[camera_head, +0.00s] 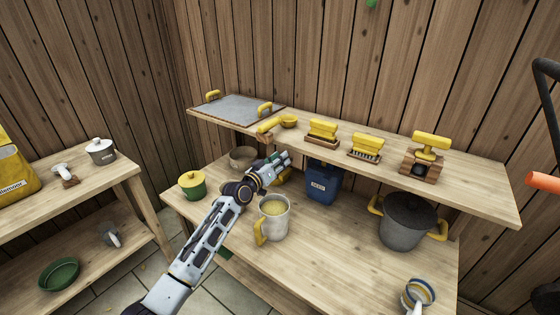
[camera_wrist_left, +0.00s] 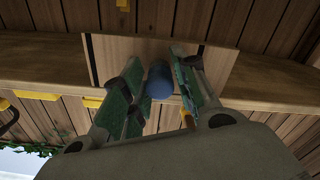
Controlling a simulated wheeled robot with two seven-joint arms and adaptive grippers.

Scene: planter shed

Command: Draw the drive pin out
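My left gripper (camera_head: 281,157) reaches in under the upper shelf, above the workbench top. In the left wrist view its two green-padded fingers (camera_wrist_left: 158,75) are on either side of a blue cylinder (camera_wrist_left: 159,82), which may be the drive pin. The cylinder stands out from a pale wooden board (camera_wrist_left: 108,58), its round end towards the camera. The fingers are very close to its sides; I cannot tell whether they touch it. In the head view the gripper hides the cylinder. My right gripper is not in view.
A mug (camera_head: 273,218) stands just right of my left arm, a green pot (camera_head: 192,186) to its left. A blue container (camera_head: 322,185) and a grey pot (camera_head: 405,224) stand farther right. The upper shelf (camera_head: 470,185), with yellow-handled brushes (camera_head: 322,130), lies close above the gripper.

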